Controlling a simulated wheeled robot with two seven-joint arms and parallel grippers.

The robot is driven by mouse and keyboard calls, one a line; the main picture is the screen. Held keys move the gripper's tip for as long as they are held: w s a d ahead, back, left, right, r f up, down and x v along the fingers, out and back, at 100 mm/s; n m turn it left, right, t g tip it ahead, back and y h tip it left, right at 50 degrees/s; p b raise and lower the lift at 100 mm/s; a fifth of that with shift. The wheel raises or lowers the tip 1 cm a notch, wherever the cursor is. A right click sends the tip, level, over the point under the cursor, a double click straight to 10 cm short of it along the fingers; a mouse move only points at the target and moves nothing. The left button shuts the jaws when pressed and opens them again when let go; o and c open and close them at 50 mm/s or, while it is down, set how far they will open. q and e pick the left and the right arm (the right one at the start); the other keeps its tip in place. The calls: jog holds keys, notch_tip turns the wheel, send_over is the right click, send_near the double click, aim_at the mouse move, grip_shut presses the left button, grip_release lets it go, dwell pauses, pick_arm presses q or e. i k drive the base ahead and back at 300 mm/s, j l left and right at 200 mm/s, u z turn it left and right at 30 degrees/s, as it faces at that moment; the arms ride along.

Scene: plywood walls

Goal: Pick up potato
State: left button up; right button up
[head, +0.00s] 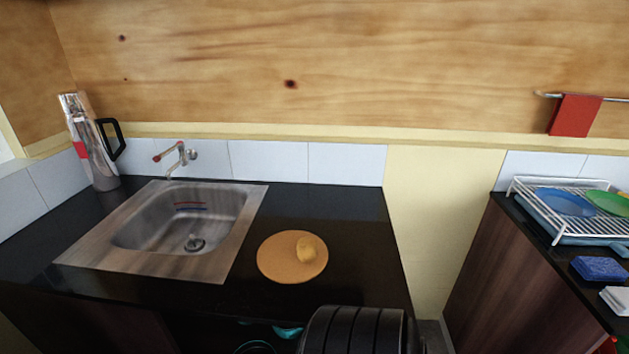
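The potato (307,248) is a small yellow-tan lump. It rests on the right half of a round cork-coloured board (278,262), which lies on the black countertop (350,215) to the right of the sink. Nothing covers the potato in the head view. Neither of my grippers is in view, so whether they are open or shut does not show.
A steel sink (140,217) with a wall tap (178,155) is on the left, and a tall metal flask (92,150) stands in the back left corner. A gap separates the countertop from the right counter with a white dish rack (540,215). Blue sponge (598,268) there.

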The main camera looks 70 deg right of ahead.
aim_at(307, 246)
jog(key=z, duration=2.2)
